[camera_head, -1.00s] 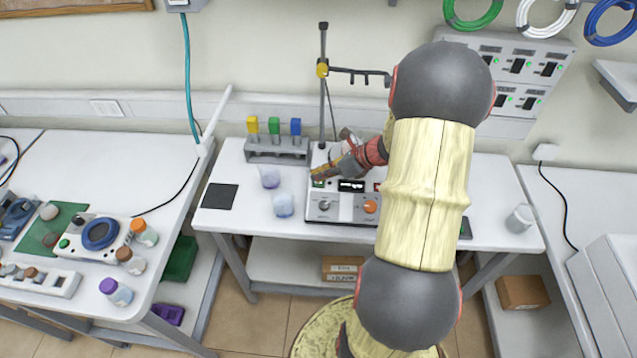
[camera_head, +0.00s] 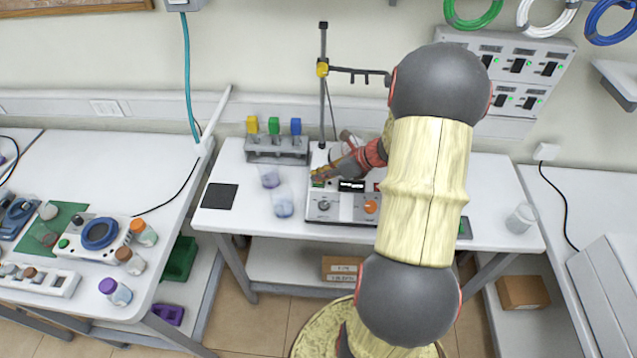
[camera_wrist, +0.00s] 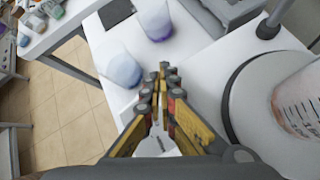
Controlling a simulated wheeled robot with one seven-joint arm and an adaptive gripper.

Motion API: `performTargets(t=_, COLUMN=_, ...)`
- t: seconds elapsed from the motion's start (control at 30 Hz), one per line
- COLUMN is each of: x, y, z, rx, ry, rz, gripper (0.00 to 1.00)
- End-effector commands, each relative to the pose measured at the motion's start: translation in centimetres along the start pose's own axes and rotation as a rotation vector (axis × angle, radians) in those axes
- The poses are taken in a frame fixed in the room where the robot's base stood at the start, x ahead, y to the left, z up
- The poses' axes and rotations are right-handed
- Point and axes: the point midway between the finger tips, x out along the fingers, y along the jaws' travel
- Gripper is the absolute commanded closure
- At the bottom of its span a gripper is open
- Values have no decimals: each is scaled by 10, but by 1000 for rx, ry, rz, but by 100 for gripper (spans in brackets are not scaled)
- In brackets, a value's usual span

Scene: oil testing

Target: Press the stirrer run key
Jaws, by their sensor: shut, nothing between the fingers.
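The stirrer (camera_head: 345,208) is a white unit on the middle table, with a dark display (camera_head: 352,186), a grey knob (camera_head: 324,205) and an orange knob (camera_head: 370,207) on its front. A small green key (camera_head: 318,184) shows at the left of the display, just below my fingertips. My gripper (camera_head: 316,175) is shut and empty, over the stirrer's left front edge. I cannot tell whether it touches the key. In the wrist view my shut fingertips (camera_wrist: 164,72) hide the key. The round stirrer top (camera_wrist: 240,100) carries a clear graduated beaker (camera_wrist: 300,98), right of my fingers.
Two translucent cups (camera_head: 270,177) (camera_head: 283,205) stand left of the stirrer, near a black pad (camera_head: 220,196). Behind them is a rack (camera_head: 276,156) with coloured pieces. A stand rod (camera_head: 323,90) rises behind the stirrer. My arm covers the table's right middle.

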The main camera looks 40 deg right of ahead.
Motion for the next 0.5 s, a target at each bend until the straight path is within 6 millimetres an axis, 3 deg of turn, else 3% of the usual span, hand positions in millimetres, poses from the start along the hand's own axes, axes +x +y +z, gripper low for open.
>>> performTargets(t=0.5, x=4, y=-3, z=-3, rx=0, ry=0, rz=0, gripper=100)
